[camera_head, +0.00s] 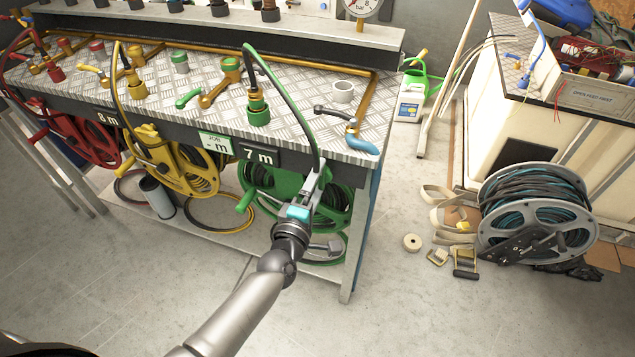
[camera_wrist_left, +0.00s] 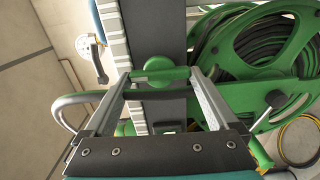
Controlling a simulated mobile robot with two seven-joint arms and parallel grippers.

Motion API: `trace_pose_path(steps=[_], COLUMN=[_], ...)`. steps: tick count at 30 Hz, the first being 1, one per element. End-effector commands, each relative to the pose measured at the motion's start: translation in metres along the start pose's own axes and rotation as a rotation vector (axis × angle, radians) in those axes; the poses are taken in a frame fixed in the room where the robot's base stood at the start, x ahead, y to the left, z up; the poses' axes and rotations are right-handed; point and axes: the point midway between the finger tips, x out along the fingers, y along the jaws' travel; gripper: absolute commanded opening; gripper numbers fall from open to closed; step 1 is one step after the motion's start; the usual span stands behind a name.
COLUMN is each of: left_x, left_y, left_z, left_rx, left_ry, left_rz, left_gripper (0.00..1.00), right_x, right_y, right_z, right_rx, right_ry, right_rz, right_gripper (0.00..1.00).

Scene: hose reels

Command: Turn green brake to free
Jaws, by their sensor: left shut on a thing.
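The green reel (camera_head: 262,178) hangs under the bench front, below the "7 m" plate (camera_head: 260,155). It also shows in the left wrist view (camera_wrist_left: 255,45) on the right, wound with dark hose. My left gripper (camera_head: 318,182) is at the reel's upper right, just below the bench edge. In the left wrist view the gripper (camera_wrist_left: 160,80) has its two fingers on either side of a green brake (camera_wrist_left: 160,69), a bar with a rounded knob, and is shut on it. In the head view my gripper hides the brake. My right gripper is not in view.
A yellow reel (camera_head: 190,168) and a red reel (camera_head: 85,140) hang farther left. A green hose coupling (camera_head: 258,108) stands on the bench top (camera_head: 215,120), with its hose arching down near my gripper. A grey lever and blue elbow (camera_head: 360,142) are at the bench corner.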

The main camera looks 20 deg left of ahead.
Motion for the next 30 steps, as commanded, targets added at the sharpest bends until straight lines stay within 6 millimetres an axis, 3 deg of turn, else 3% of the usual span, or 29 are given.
trace_pose_path(steps=[18, 19, 21, 30], left_x=[-0.0006, -0.0006, -0.0005, -0.0040], left_y=[-0.0011, -0.0011, -0.0011, -0.0010], left_z=[0.0003, 0.0003, 0.0003, 0.0002], left_rx=[-0.042, -0.042, -0.041, -0.038], left_ry=[0.000, 0.000, 0.000, 0.000], left_rz=[-0.002, -0.002, -0.002, -0.003], left_gripper=[0.37, 0.96, 1.00, 1.00], right_x=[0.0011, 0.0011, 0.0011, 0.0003], right_y=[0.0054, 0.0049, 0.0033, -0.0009], right_z=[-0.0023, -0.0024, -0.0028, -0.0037], right_rx=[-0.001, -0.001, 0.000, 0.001], right_ry=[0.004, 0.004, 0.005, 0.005], right_rz=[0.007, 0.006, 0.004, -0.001], right_gripper=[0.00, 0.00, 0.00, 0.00])
